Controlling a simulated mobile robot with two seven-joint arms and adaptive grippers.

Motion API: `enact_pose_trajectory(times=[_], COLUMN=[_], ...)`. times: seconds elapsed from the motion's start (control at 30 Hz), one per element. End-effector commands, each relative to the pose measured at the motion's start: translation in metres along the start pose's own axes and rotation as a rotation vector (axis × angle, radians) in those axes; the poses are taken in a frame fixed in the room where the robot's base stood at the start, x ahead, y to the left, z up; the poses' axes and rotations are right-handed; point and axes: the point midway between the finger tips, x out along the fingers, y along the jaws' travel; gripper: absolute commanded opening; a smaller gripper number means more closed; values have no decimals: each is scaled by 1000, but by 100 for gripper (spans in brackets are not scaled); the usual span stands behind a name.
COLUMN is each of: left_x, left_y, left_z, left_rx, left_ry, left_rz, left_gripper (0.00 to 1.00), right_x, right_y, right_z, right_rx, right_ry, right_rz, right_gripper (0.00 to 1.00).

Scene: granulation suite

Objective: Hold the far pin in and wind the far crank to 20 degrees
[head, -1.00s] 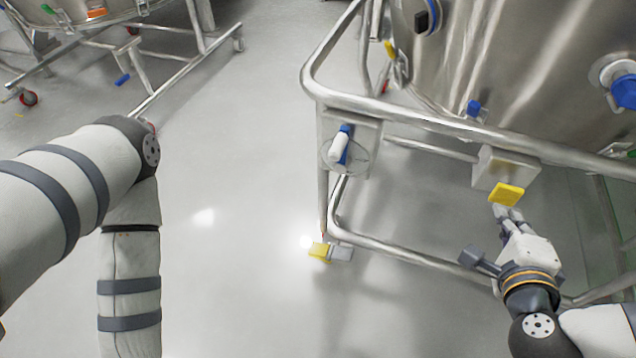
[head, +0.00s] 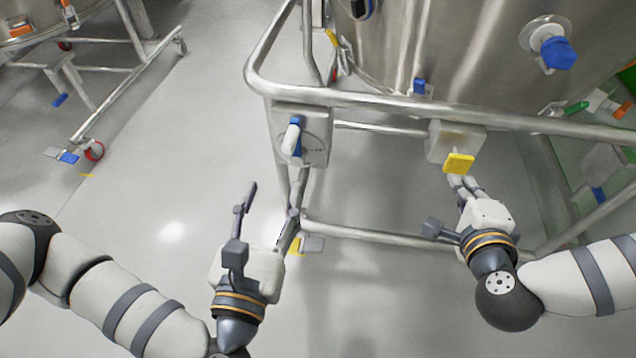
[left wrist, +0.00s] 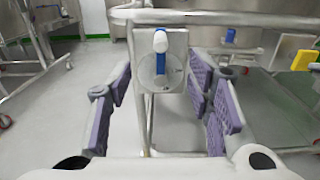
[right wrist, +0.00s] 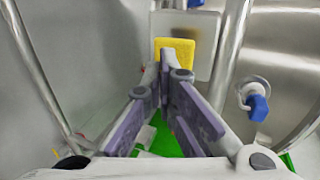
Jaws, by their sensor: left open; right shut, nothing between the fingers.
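The crank (head: 292,140), a white grip on a blue arm, sits on a grey dial plate (head: 316,150) at the frame's left corner. It points roughly upright. In the left wrist view the crank (left wrist: 160,45) shows ahead, between the open fingers. My left gripper (head: 272,203) is open and empty, below and apart from the plate. The pin's yellow square head (head: 459,164) sticks out of a grey box (head: 455,138) on the rail. My right gripper (head: 463,182) is shut and empty, its tips at the yellow head (right wrist: 176,47); I cannot tell whether they touch.
A steel tube frame (head: 390,108) runs around a large steel vessel (head: 450,50) with a blue valve knob (head: 557,53). A lower rail (head: 380,234) crosses near my right gripper. Another wheeled frame (head: 105,107) stands at the left. Open floor lies between.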

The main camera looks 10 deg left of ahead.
Motion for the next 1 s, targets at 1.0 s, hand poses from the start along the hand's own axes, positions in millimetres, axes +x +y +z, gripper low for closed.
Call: enact_pose_trajectory(times=[1.0], left_x=[122], left_y=[-1], left_z=[0], left_rx=[3], left_ry=[1], left_rz=[-1], left_gripper=[47], right_x=[0], right_y=[0], right_z=[0], right_rx=[0], right_ry=[0], right_rz=[0], right_gripper=[0])
